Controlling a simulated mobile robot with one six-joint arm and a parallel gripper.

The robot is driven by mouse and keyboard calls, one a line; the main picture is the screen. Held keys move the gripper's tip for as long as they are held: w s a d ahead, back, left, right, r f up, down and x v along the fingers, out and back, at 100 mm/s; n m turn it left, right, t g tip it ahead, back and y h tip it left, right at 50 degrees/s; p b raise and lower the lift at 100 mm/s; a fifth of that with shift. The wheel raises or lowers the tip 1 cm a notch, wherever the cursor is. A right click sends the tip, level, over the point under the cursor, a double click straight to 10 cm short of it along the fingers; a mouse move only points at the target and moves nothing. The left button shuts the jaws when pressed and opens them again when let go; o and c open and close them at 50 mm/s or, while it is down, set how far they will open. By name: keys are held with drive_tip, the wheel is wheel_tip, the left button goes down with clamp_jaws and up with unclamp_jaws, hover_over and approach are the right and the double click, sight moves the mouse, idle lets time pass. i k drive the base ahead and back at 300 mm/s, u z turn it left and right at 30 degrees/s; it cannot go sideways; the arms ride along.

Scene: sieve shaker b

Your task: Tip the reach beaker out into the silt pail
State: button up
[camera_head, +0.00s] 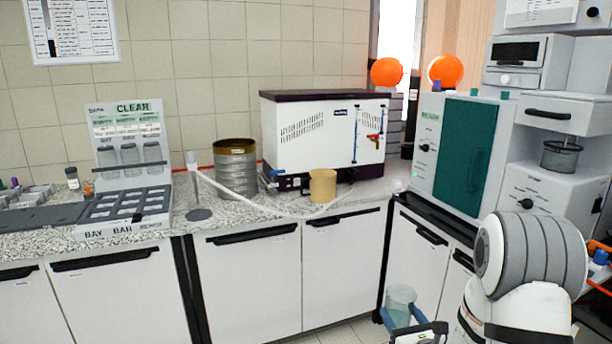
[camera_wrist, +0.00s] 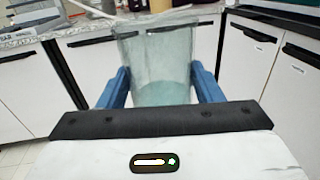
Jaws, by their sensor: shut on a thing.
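My gripper (camera_head: 402,316) has blue fingers and is shut on a clear beaker (camera_head: 401,297), low in front of the cabinet doors and below the counter top. In the wrist view the beaker (camera_wrist: 154,62) stands between the two fingers, roughly upright, with pale blue-green contents in its lower part. A small tan pail (camera_head: 322,186), which looks like the silt pail, stands on the counter in front of the white box machine. I cannot see inside it. The gripper is below and to the right of it, well apart.
A thin white hose (camera_head: 255,205) runs along the counter left of the pail. A metal sieve stack (camera_head: 236,172) and a rack with jars (camera_head: 128,165) stand further left. A green-doored cabinet (camera_head: 462,150) stands on the right counter. The counter's front edge lies between gripper and pail.

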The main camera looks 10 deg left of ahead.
sight(323, 181)
drive_tip(key=u, duration=0.35)
drive_tip(key=i, duration=1.75)
drive_tip(key=u, duration=0.05)
